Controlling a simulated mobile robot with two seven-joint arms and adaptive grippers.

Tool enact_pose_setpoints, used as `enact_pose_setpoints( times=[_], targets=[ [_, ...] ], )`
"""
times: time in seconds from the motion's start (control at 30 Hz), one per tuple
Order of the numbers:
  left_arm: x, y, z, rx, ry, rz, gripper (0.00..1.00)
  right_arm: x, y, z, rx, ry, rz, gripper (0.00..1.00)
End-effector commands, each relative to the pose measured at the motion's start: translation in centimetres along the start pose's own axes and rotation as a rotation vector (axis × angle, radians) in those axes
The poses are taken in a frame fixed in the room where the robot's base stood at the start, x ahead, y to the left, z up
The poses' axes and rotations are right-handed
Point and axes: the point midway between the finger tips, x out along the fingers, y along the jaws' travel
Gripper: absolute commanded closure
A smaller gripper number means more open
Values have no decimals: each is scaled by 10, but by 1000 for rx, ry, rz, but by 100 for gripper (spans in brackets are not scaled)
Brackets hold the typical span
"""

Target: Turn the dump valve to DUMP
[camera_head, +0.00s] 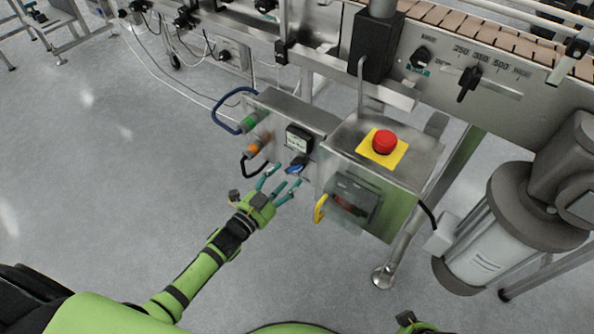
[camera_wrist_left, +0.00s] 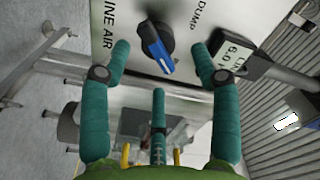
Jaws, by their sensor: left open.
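The dump valve is a black round knob with a blue bar handle (camera_wrist_left: 157,47) on a pale panel, with "LINE AIR" to its left and "DUMP" at its upper right in the left wrist view. The blue bar slants down and right there, and I cannot tell which setting it marks. In the head view the blue handle (camera_head: 297,165) shows under a small gauge. My left gripper (camera_head: 279,183) is open and empty in front of the valve. In the wrist view its teal fingers (camera_wrist_left: 160,60) stand around the knob's outline, apparently apart from it.
A gauge (camera_head: 299,139) sits just above the valve. Green (camera_head: 250,121) and orange (camera_head: 254,149) fittings with hoses are to its left. A red emergency button (camera_head: 384,141) on yellow and a clear-covered box (camera_head: 352,199) with a yellow handle (camera_head: 320,209) are to the right.

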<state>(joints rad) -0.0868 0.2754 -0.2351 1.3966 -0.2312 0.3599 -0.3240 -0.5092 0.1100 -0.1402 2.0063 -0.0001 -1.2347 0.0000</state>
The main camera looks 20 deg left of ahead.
Motion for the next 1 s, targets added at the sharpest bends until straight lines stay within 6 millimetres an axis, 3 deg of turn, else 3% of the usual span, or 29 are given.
enact_pose_setpoints(
  times=[0.23, 0.6, 0.63, 0.77, 1.0],
  targets=[
    [35, 1, 2, -1, -1, 0, 38, -18, 1, -7, 2, 15, 2, 100],
    [43, 1, 1, -2, -4, 2, 38, -24, 2, -8, 3, 17, 3, 100],
    [43, 1, 1, -2, -4, 2, 42, -24, 2, -8, 3, 17, 3, 100],
    [43, 1, 1, -3, -4, 2, 94, -24, 2, -8, 3, 17, 3, 100],
    [43, 0, 1, -6, -3, 1, 94, -24, 2, -9, 3, 17, 3, 100]
  ],
)
